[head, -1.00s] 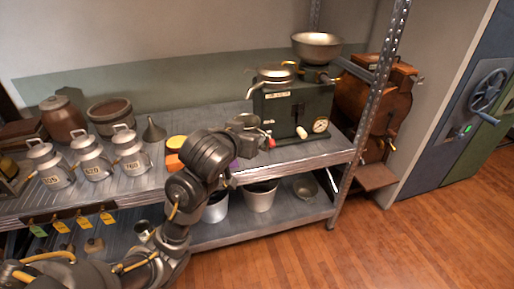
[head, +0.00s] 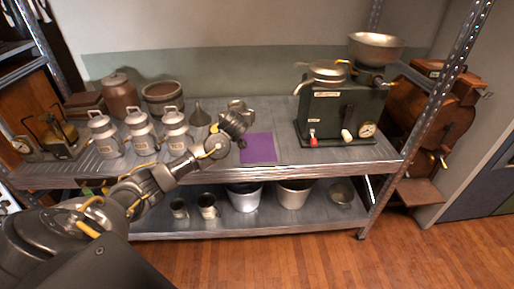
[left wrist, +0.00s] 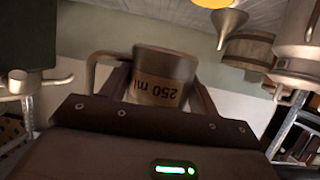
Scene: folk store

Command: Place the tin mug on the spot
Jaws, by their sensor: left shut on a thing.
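The tin mug (left wrist: 165,78) is a grey metal cup with a side handle and a "250 ml" mark, which reads upside down in the left wrist view. My left gripper (head: 238,114) is shut on it. In the head view the mug (head: 238,105) shows partly behind the gripper, above the upper shelf and behind and left of the purple square spot (head: 258,148). The spot lies flat and bare on the upper shelf, left of the dark green machine. My right gripper is in neither view.
The dark green machine (head: 335,118) with a pan and bowl stands right of the spot. A funnel (head: 200,116), milk cans (head: 174,130) and a wooden tub (head: 163,98) stand to the left. Buckets (head: 244,198) and mugs (head: 208,206) are on the lower shelf.

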